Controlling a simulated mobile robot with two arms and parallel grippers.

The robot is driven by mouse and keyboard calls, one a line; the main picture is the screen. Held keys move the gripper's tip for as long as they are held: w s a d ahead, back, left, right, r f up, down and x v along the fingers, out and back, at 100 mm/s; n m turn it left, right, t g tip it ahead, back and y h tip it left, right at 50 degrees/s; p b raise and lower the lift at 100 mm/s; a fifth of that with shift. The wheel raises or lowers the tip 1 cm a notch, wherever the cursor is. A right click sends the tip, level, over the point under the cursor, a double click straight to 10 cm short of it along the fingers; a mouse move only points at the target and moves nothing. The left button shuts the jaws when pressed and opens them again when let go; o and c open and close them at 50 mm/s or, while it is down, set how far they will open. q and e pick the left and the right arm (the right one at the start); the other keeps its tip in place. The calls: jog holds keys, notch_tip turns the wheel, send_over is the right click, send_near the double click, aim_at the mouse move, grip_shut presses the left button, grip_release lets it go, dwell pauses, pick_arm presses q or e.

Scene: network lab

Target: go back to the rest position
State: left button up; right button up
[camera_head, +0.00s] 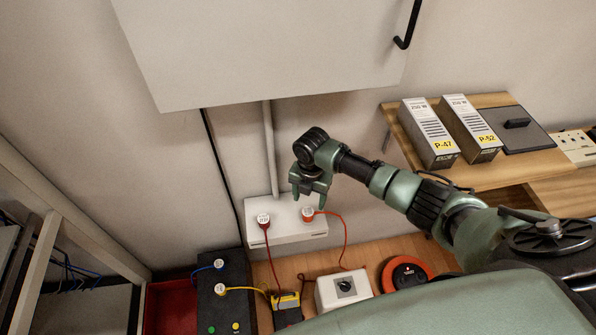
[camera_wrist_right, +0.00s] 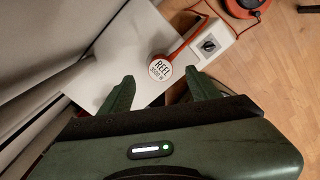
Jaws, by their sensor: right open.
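My right gripper (camera_head: 308,197) is open above the white wall box (camera_head: 285,234). Its two fingers also show in the right wrist view (camera_wrist_right: 160,82), apart and with nothing held between them. A round plug with a white top and red rim (camera_head: 307,213) sits in the box just beyond the fingertips. In the right wrist view this plug (camera_wrist_right: 160,68) reads "REEL" and a red cable runs from it. A second red-rimmed plug (camera_head: 263,220) sits at the left of the box. My left gripper is not in view.
A wooden shelf (camera_head: 537,166) with two grey power units (camera_head: 429,134) is at the right. A white cabinet (camera_head: 260,50) hangs above. Below are a black box (camera_head: 236,300), a white switch box (camera_head: 344,291) and an orange cable reel (camera_head: 405,274). A rack (camera_head: 45,270) stands left.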

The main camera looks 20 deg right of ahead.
jog(key=s+a+r+m+t+y, duration=0.2)
jog(key=s+a+m, duration=0.9)
jog(key=s+a, duration=0.3)
jog(key=s+d+r+m+t+h, duration=0.2)
jog(key=s+d+r+m, duration=0.7)
jog(key=s+m, duration=0.4)
notch_tip(320, 180, down, 27)
jog(key=g, duration=0.2)
jog(key=s+d+f+g, duration=0.1)
jog(key=s+d+f, duration=0.2)
jog(key=s+f, duration=1.2)
jog(key=shift+s+f, duration=0.3)
jog(key=shift+s, duration=0.65)
